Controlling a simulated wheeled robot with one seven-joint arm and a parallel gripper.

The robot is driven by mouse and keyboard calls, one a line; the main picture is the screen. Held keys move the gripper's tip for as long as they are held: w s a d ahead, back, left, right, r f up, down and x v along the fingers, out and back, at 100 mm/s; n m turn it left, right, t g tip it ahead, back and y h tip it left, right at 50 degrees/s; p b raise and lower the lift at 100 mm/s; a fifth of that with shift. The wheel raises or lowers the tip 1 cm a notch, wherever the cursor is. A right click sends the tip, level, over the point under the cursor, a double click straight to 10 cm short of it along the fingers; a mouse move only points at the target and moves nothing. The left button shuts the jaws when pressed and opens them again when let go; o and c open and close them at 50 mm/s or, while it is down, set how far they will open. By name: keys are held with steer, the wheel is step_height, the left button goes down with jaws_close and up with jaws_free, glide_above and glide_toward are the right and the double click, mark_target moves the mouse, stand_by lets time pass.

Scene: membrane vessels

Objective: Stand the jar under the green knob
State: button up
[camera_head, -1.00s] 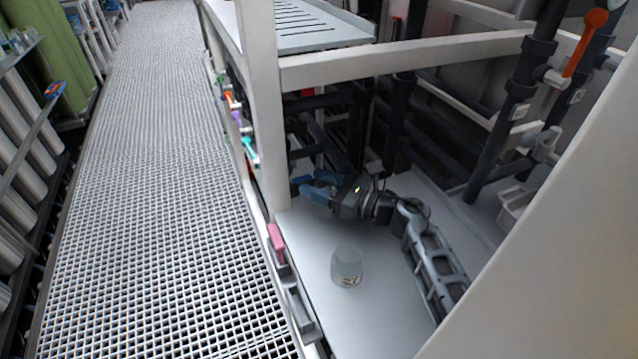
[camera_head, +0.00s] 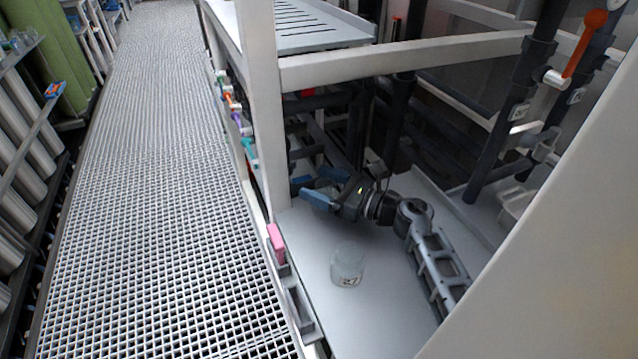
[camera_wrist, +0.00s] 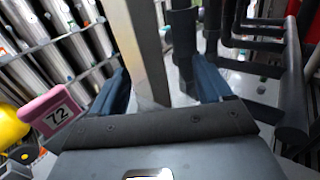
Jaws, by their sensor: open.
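The jar (camera_head: 347,268) is a clear vessel with a small dark-marked label. It stands upright on the pale shelf (camera_head: 375,315), in front of my gripper and apart from it. My gripper (camera_head: 307,190) has blue fingers, is open and points left toward the white frame post. In the wrist view my gripper (camera_wrist: 160,85) has its fingers spread, with the post showing beyond and between them and nothing held. A green-teal knob (camera_head: 249,150) is in the row of small coloured knobs on the frame's left side. The jar does not show in the wrist view.
The white post (camera_head: 262,120) stands close to my fingertips. A pink block (camera_head: 276,243) sits at the shelf's left edge; the wrist view shows it marked 72 (camera_wrist: 52,113). Dark pipes (camera_head: 500,130) stand behind and right. The grating walkway (camera_head: 160,200) is clear.

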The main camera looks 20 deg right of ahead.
steer(key=b+v, duration=0.1)
steer(key=v, duration=1)
steer(key=shift+s+d+f, duration=0.1)
steer(key=shift+s, duration=0.1)
